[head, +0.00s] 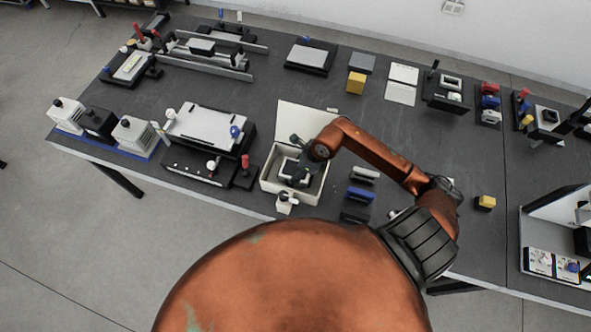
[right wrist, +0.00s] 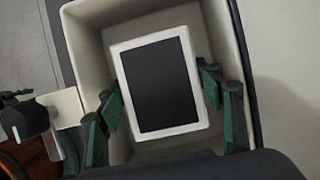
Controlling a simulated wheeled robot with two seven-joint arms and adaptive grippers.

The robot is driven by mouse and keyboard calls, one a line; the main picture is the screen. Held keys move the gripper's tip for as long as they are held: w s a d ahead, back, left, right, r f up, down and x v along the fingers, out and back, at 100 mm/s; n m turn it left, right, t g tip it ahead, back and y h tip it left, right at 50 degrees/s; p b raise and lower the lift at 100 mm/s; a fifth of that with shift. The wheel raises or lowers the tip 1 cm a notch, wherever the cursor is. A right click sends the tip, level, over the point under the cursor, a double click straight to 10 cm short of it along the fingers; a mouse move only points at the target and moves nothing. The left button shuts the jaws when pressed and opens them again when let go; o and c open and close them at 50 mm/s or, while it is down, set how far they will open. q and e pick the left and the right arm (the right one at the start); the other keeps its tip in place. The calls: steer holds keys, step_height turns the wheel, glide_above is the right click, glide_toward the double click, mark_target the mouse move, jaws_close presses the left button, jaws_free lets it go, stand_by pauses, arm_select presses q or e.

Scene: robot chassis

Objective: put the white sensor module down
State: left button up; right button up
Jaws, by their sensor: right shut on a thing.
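The white sensor module (right wrist: 126,90) has a white frame around a dark face. My right gripper (right wrist: 160,98) is shut on it, with a green-padded finger at each side. The module is over or inside an open cream box (right wrist: 88,28); I cannot tell whether it touches the bottom. In the head view the box (head: 308,201) stands near the table's front edge with its lid (head: 305,116) raised at the back. My left gripper is not in view.
A black and white device (head: 207,128) stands left of the box. A small white and black part (head: 286,201) is close against the box's front. Blue and black blocks (head: 360,194) lie to its right. The table (head: 430,145) has free room further right.

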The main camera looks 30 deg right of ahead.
steer(key=shift+f, duration=0.3)
steer(key=o, duration=1.4)
steer(key=shift+r+p, duration=0.35)
steer(key=shift+r, duration=0.2)
steer(key=v, duration=1.2)
steer(key=shift+f+b, duration=0.1)
steer(key=shift+b, duration=0.2)
